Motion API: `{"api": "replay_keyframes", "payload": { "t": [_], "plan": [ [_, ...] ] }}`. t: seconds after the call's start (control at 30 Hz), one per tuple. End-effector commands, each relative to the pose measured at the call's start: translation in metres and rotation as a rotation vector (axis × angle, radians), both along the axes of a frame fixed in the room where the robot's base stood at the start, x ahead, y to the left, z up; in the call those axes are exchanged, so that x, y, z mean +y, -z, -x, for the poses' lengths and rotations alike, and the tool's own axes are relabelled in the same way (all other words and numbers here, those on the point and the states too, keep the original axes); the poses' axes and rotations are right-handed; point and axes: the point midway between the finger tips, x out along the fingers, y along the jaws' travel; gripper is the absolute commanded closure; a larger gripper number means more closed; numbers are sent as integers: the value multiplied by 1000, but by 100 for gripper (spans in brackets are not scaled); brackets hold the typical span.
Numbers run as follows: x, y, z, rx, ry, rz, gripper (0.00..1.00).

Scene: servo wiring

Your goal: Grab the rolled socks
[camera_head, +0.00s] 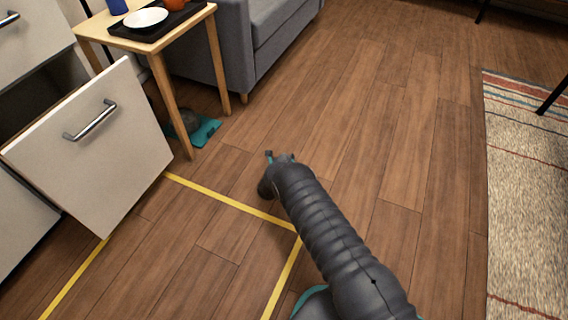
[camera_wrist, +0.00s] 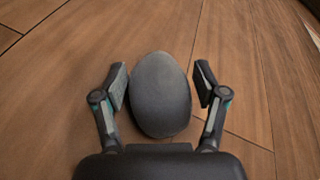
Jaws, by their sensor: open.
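A dark grey, egg-shaped bundle, which looks like the rolled socks (camera_wrist: 160,95), lies on the wooden floor in the wrist view. My gripper (camera_wrist: 161,80) is open, with one finger on each side of the bundle. A narrow gap shows at the right finger; the left finger is very close, and I cannot tell if it touches. In the head view, my gripper (camera_head: 279,157) shows only as a small tip beyond the dark arm, low over the floor. The bundle cannot be made out there, as the arm covers that spot.
An open drawer (camera_head: 95,150) juts out at the left. A small wooden table (camera_head: 180,95) holds a tray with a white plate (camera_head: 146,18). A teal item with a grey lump (camera_head: 192,128) lies beneath it. A grey sofa (camera_head: 235,50) stands behind. Floor to the right is clear up to a rug (camera_head: 525,190).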

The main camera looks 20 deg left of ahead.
Motion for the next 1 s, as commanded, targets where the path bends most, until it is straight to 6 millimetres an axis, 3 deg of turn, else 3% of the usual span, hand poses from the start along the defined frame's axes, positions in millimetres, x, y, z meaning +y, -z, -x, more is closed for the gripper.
{"api": "replay_keyframes", "payload": {
  "t": [0.2,0.4,0.77,1.0],
  "plan": [
    [0,0,0,0,0,0,31],
    [0,0,0,0,0,0,76],
    [0,-4,0,0,0,0,76],
    [1,-30,-1,-1,1,-1,76]
  ]
}}
